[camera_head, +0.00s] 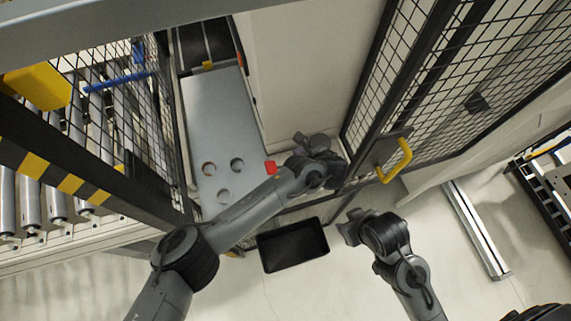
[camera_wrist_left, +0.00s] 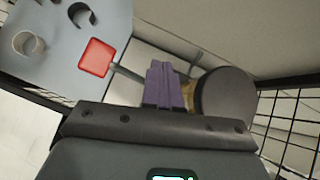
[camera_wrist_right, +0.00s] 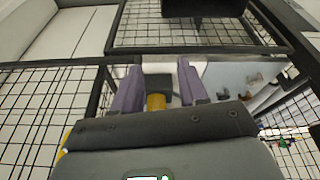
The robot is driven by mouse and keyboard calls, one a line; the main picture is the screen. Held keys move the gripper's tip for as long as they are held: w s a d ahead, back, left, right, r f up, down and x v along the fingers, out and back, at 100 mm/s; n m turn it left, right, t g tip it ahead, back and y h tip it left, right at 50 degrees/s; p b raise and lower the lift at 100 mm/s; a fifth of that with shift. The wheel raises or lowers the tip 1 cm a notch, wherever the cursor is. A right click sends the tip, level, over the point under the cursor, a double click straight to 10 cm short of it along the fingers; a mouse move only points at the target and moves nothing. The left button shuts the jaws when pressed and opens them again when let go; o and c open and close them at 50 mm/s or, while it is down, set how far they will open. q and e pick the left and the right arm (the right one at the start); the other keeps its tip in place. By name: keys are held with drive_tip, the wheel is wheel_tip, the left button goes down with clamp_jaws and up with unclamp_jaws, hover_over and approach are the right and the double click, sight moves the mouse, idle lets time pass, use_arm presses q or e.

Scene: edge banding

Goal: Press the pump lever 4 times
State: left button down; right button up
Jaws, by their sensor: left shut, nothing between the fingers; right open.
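The pump lever has a square red pad (camera_wrist_left: 97,57) on a thin grey rod, left of the fingers in the left wrist view. The rod runs behind the fingers towards a dark round pump body (camera_wrist_left: 228,95) with a brass-coloured part. The red pad also shows in the head view (camera_head: 270,167), beside my left wrist. My left gripper (camera_wrist_left: 165,88) is shut and empty, in front of the rod; I cannot tell if it touches. In the head view my left gripper (camera_head: 320,168) is partly hidden by its wrist. My right gripper (camera_wrist_right: 160,88) is open and empty, away from the lever.
A grey plate with round holes (camera_head: 212,115) lies left of the lever. A black bin (camera_head: 292,246) stands on the floor. A mesh door with a yellow handle (camera_head: 398,160) is near my right gripper. A roller conveyor (camera_head: 55,205) is at left.

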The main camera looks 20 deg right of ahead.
idle(0.4)
drive_tip(key=shift+d, duration=0.1)
clamp_jaws()
idle(0.8)
idle(0.7)
